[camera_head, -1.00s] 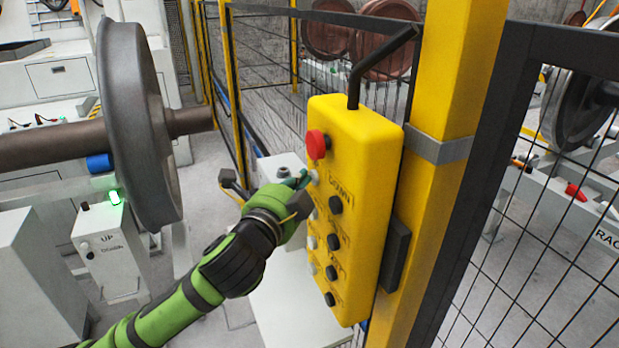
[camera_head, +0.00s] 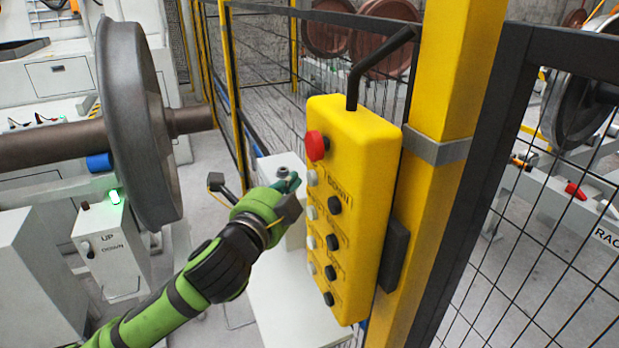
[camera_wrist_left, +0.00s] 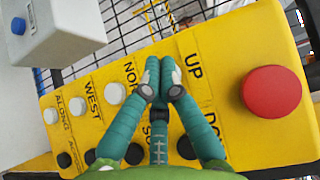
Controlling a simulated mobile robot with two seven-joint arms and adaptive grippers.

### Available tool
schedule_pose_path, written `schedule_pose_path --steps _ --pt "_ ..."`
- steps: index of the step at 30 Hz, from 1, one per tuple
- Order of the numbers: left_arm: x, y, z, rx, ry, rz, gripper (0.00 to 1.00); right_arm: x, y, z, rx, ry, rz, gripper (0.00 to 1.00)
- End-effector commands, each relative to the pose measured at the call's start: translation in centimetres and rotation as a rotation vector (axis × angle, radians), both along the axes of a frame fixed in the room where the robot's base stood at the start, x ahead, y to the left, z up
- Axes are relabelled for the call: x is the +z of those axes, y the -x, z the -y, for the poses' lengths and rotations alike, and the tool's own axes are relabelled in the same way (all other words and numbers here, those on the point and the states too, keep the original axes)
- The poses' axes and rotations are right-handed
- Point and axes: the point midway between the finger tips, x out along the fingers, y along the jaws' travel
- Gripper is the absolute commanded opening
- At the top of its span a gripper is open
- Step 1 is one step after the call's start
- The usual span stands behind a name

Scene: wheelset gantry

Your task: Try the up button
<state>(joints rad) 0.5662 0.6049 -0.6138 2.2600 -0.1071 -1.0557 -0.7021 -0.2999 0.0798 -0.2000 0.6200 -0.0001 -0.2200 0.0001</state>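The yellow control pendant (camera_head: 357,150) hangs beside a yellow post and carries a column of white buttons and a column of black ones. The top white button (camera_head: 312,178) sits just under the red mushroom button (camera_head: 316,146). In the left wrist view the word UP (camera_wrist_left: 194,66) shows on the pendant; the white button beside it is hidden behind my fingers. My left gripper (camera_head: 294,182) has its fingers together and empty. It points at the top white button from the left, with a small gap between. My right gripper is in neither view.
A white box marked UP and DOWN (camera_head: 108,250) with a green light stands at left, below a large wheelset (camera_head: 138,125). Black mesh fencing (camera_head: 545,220) is right of the post. A white cabinet (camera_head: 290,300) stands below the pendant.

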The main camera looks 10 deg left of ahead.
Motion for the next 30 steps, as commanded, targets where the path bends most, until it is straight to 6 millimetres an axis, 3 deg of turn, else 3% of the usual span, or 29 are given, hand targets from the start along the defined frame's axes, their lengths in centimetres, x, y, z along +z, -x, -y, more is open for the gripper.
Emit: schedule_pose_path --steps 12,25,28,30 --pt "0.0 2.3 -3.4 0.002 -0.002 -0.001 0.00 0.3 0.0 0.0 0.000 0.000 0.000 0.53" --pt "0.0 2.7 -3.9 0.001 0.001 -0.001 0.00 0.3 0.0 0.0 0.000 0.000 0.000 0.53" --pt "-1.1 2.9 -3.9 0.007 0.032 -0.033 0.00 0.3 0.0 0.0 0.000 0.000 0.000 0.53" --pt "-3.2 3.3 -3.8 0.025 0.099 -0.097 0.00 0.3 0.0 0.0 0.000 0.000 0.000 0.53"
